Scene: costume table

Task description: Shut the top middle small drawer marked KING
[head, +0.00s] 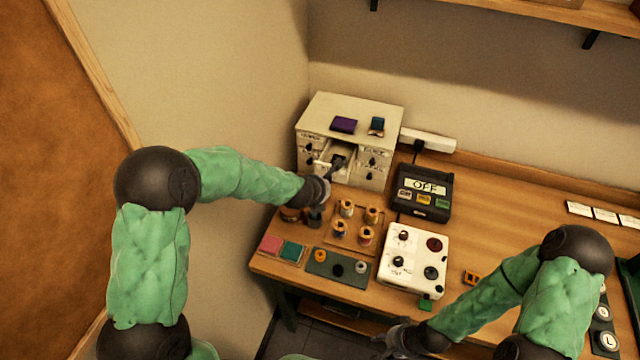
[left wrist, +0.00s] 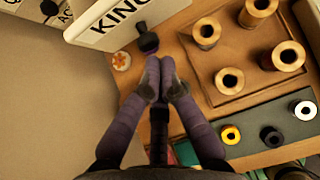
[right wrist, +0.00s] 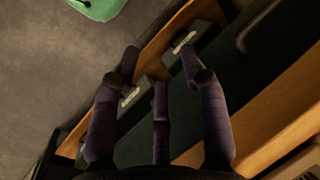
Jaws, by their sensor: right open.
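The small drawer marked KING (head: 322,170) stands pulled out at the top middle of the cream drawer cabinet (head: 353,108), with its inside showing from above. In the left wrist view the white KING front (left wrist: 100,28) has a dark knob (left wrist: 147,41). My left gripper (head: 336,164) is in front of this drawer. Its fingers (left wrist: 159,62) are together, with the tips right at the knob; I cannot tell whether they touch it. Nothing shows between them. My right gripper (head: 388,338) is low at the table's front edge, open and empty, also in the right wrist view (right wrist: 159,58).
Thread spools on a wooden tray (head: 345,235) stand below my left gripper. A black OFF device (head: 423,191) and a white knob panel (head: 414,258) are to the right.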

